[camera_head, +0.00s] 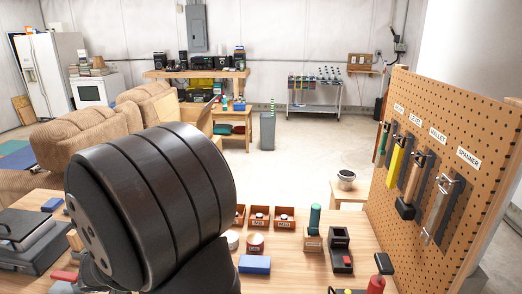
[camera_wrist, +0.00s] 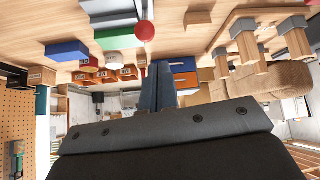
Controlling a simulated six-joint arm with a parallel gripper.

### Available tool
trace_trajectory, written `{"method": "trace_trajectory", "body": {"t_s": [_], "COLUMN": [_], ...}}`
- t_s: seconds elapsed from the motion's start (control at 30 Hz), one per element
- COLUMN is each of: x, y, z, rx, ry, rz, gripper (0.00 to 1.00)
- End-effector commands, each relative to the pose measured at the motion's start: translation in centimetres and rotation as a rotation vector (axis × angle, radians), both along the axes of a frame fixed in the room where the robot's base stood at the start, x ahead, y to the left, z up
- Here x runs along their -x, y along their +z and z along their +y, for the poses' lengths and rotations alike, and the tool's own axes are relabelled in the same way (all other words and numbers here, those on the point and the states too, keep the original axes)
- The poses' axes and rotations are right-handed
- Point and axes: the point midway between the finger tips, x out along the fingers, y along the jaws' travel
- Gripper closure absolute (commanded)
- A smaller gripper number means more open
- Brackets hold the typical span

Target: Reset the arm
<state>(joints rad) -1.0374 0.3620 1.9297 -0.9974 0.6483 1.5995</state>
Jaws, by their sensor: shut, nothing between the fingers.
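My arm's large black rounded link fills the left middle of the head view, above the wooden workbench (camera_head: 360,262), and hides part of the bench. My gripper is out of sight in the head view. In the wrist view my gripper (camera_wrist: 158,72) shows as two dark fingers close together, shut with nothing between them. The wrist view is upside down, with the workbench surface at the top. The fingers appear clear of the bench items.
Small red bins (camera_head: 284,217), a blue box (camera_head: 254,264), a green cylinder (camera_head: 314,219) and a black holder (camera_head: 340,248) stand on the bench. A pegboard (camera_head: 447,160) with hanging tools rises at right. Dark cases (camera_head: 30,245) lie at left. Open floor lies beyond.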

Motion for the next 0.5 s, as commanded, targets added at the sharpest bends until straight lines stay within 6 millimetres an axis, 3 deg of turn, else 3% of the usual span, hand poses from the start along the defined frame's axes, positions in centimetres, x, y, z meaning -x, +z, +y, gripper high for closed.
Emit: {"method": "trace_trajectory", "body": {"t_s": [0.2, 0.5], "x": [-4.4, -8.7], "y": [-1.4, -3.4], "z": [0.1, -0.9], "rx": [0.001, 0.012], "ry": [-0.004, -0.002], "rz": [0.002, 0.017], "gripper": [1.00, 1.00]}}
